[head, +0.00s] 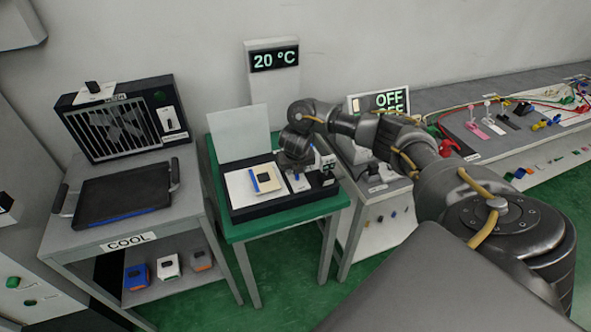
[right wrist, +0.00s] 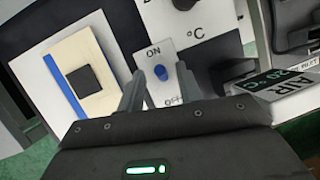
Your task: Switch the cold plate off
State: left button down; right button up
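The cold plate (head: 245,205) is a dark base on the green table with a cream pad and dark square block; the pad (right wrist: 98,55) also shows in the right wrist view. Beside the pad is a white switch panel with a blue lever (right wrist: 160,72) between the words ON and OFF. The lever sits nearer the ON word. Contact cannot be told. In the head view, my right gripper (head: 299,172) partly covers the panel. My left gripper is out of view.
A wall display (head: 275,60) reads 20 °C. An AIR sign (right wrist: 275,88) stands close on the right. A fan box (head: 120,120) and black tray (head: 125,190) occupy the left table.

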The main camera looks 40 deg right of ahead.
jog(key=shift+w+d+f, duration=0.15)
jog(key=shift+f, duration=0.35)
grip_shut()
